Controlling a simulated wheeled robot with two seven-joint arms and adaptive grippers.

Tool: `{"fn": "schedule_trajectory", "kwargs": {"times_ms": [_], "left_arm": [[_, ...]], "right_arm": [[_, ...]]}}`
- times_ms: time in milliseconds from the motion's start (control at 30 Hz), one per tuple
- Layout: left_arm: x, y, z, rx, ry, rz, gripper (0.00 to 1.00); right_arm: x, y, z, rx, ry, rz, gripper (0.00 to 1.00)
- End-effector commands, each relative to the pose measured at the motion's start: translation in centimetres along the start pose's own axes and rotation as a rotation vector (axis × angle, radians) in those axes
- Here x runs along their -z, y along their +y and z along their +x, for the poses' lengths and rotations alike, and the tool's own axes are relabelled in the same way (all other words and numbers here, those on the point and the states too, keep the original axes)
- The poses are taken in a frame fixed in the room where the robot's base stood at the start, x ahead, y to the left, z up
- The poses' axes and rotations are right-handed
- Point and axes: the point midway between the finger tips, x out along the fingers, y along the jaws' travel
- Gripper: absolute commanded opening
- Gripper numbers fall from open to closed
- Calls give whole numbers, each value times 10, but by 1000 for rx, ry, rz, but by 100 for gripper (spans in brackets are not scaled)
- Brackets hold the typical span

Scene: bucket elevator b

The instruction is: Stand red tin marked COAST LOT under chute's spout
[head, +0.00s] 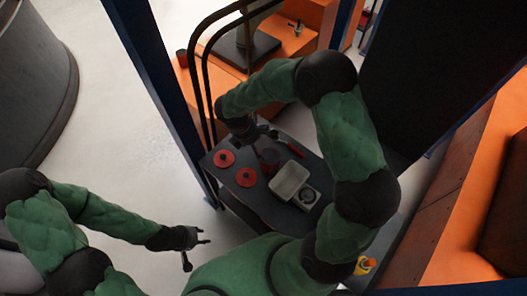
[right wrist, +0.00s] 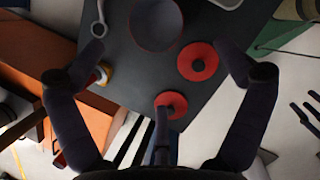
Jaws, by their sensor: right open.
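No COAST LOT lettering is readable, so I cannot tell which object is the tin. Two red round pieces with dark centres, the nearer (head: 245,177) and the farther (head: 224,158), lie on the dark table. Beside them stands a dark round vessel (head: 270,157) with a reddish rim; it also shows in the right wrist view (right wrist: 156,25). My right gripper (right wrist: 160,48) is open above the table, fingers spread around the vessel and a red piece in the picture, holding nothing. My left gripper (head: 198,248) is open and empty, off the table's near-left side. I cannot make out a spout.
A pale tray (head: 289,196) and a small round-topped device (head: 309,195) stand on the table's right. Dark curved rails (head: 202,85) and a blue post (head: 160,85) rise behind it. A red object (head: 182,58) sits by the orange machine. Pale floor (head: 120,120) is open at left.

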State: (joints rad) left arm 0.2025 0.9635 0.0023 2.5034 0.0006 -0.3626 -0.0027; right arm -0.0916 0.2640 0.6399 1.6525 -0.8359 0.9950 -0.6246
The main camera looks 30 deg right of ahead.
Motion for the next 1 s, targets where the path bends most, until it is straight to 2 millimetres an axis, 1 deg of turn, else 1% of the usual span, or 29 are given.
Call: {"fn": "schedule_trajectory", "kwargs": {"times_ms": [33, 200, 333, 500, 667, 767, 867, 1000], "left_arm": [[0, -2, 6, 0, 0, 0, 40], [1, -10, 28, 0, -1, 0, 40], [1, -16, 44, 0, -1, 0, 40], [2, -22, 61, 0, -1, 0, 40], [2, -25, 69, 0, -1, 0, 40], [2, -25, 71, 0, 0, 0, 40], [3, -26, 72, 0, 0, 0, 40], [3, -28, 77, 0, 0, 0, 40]], "right_arm": [[-5, -3, 8, 28, 29, 4, 100], [-20, -16, 31, 134, 228, -8, 100], [-33, -18, 41, 149, 420, -10, 100], [-51, -11, 45, 79, 623, 2, 100], [-66, -3, 44, -3, 721, 15, 100], [-70, 0, 43, -31, 746, 18, 100], [-69, 1, 45, -38, 753, 16, 100], [-58, 2, 56, -38, 752, 14, 100]]}}
